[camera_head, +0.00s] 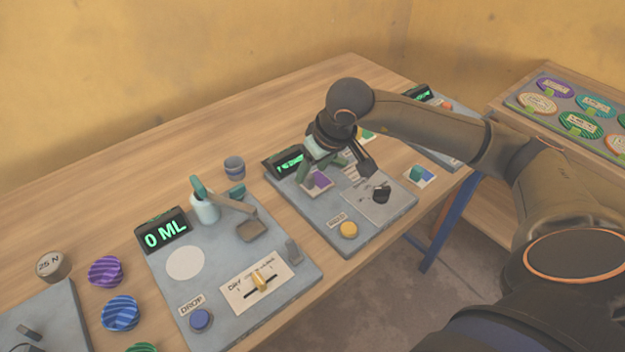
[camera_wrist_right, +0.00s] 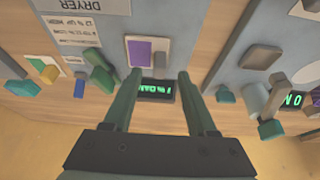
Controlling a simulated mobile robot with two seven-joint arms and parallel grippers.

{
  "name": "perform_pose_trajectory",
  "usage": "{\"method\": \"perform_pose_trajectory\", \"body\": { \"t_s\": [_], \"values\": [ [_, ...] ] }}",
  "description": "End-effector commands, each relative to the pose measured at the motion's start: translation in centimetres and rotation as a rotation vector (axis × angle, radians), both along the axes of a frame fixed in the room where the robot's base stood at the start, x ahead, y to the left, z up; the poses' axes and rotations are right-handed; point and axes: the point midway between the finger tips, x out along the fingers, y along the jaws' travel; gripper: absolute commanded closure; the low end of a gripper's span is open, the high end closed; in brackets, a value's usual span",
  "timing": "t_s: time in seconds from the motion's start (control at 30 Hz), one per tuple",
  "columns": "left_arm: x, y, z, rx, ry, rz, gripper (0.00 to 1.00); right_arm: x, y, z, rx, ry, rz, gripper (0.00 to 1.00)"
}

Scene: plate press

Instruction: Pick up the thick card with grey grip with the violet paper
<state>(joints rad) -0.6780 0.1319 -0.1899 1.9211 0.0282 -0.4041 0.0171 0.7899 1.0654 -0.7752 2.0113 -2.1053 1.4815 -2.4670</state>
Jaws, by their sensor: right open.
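The card with the violet paper (camera_head: 319,180) lies on the grey dryer board, just in front of the small green-lit display. In the right wrist view the violet paper (camera_wrist_right: 140,52) shows on a white card, with a small grey block at its edge that looks like the grip (camera_wrist_right: 160,60). My right gripper (camera_head: 316,167) is over the card, partly covering it in the head view. In the wrist view its two green fingers (camera_wrist_right: 160,74) are apart and empty, with the grey block between and beyond the tips. My left gripper is not in view.
The lit display (camera_head: 284,162) stands close to the fingers. A yellow button (camera_head: 348,230) and a black knob (camera_head: 381,194) sit on the same board. Another card (camera_head: 420,176) with teal paper lies to the right.

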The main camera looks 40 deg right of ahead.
Motion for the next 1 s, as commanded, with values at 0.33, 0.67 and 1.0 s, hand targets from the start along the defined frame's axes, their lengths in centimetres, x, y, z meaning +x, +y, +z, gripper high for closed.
{"method": "perform_pose_trajectory", "body": {
  "t_s": [0.33,0.67,1.0],
  "values": [
    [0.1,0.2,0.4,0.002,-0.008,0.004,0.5,1.7,0.1,-3.4,0.001,0.0,-0.001,0.43],
    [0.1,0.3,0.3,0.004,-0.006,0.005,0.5,1.6,0.1,-3.4,0.001,0.0,0.0,0.58],
    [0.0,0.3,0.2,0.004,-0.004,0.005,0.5,1.6,0.1,-3.4,0.001,0.0,-0.001,0.96]
  ]
}}
